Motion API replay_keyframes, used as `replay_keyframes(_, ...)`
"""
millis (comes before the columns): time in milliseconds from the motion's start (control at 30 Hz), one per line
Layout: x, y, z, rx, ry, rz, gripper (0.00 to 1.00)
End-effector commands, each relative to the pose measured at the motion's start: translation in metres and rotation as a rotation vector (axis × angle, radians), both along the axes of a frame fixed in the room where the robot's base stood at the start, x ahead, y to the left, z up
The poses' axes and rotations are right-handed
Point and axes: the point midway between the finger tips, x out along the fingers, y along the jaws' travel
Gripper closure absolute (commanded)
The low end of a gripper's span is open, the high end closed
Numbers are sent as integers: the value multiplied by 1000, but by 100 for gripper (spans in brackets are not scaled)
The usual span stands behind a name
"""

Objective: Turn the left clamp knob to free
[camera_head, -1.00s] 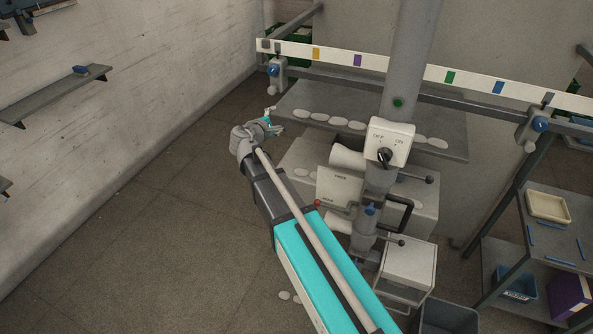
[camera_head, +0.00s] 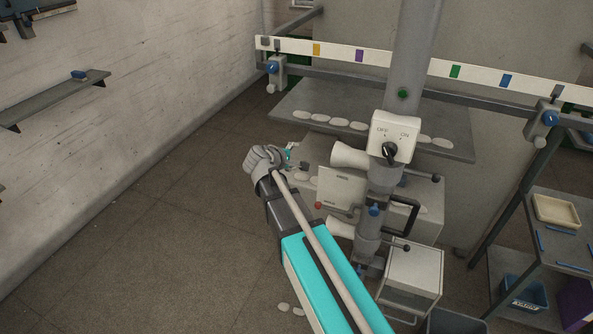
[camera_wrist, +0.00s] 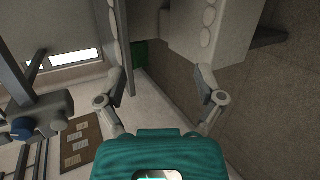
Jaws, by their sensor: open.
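The left clamp (camera_head: 276,74) is a grey block with a blue knob (camera_head: 271,67), at the left end of the long rail under the white strip. A blue knob on a grey block also shows at the left edge of the wrist view (camera_wrist: 21,128). My gripper (camera_head: 294,158) is well below the left clamp in the head view, apart from it, beside the lower white-topped box. In the wrist view the fingers (camera_wrist: 160,84) are spread with nothing between them. The way the knob is turned is too small to read.
A similar right clamp with a blue knob (camera_head: 549,118) is at the rail's right end. The grey shelf (camera_head: 290,100) with pale discs juts out above my gripper. A post carries a white OFF/ON switch box (camera_head: 394,136). Open floor lies to the left.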

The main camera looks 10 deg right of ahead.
Motion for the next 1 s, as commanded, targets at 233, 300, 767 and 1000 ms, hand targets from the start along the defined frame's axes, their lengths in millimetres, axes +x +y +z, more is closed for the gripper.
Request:
replay_keyframes(233, -12, -6, -22, 65, 7, -44, 13)
replay_keyframes(300, -14, -6, -25, 75, 8, -50, 13)
replay_keyframes(767, -15, -7, -27, 85, 9, -57, 13)
replay_keyframes(1000, -18, -8, -31, 97, 11, -65, 13)
